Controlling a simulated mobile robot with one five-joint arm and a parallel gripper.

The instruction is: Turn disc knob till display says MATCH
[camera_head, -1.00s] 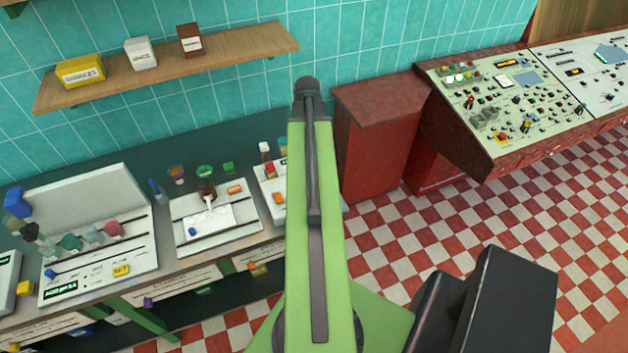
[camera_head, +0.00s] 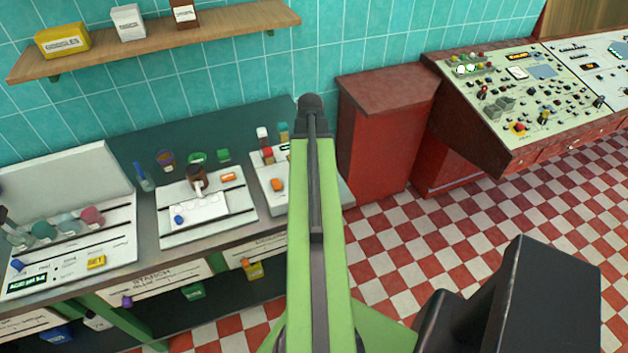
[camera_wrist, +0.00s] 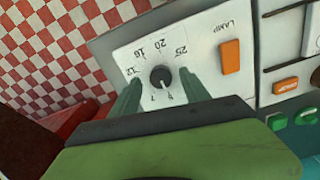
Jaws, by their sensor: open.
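In the wrist view a small round black knob (camera_wrist: 160,77) with a white pointer sits on a white panel (camera_wrist: 128,45). Printed numbers, among them 12, 16, 20 and 25, surround it. The pointer aims toward the lower side of the picture. My gripper (camera_wrist: 160,83) is open, with one dark green finger on each side of the knob in the picture; I cannot tell whether either touches it. In the head view my arm hides the gripper and the knob. No display reading MATCH is legible.
An orange switch (camera_wrist: 230,57) marked LAMP is beside the knob. In the head view other instrument panels (camera_head: 165,232) stand on the dark bench (camera_head: 160,130). A shelf (camera_head: 150,42) hangs above. A red cabinet (camera_head: 375,145) and control desk (camera_head: 470,120) stand right; checkered floor is open there.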

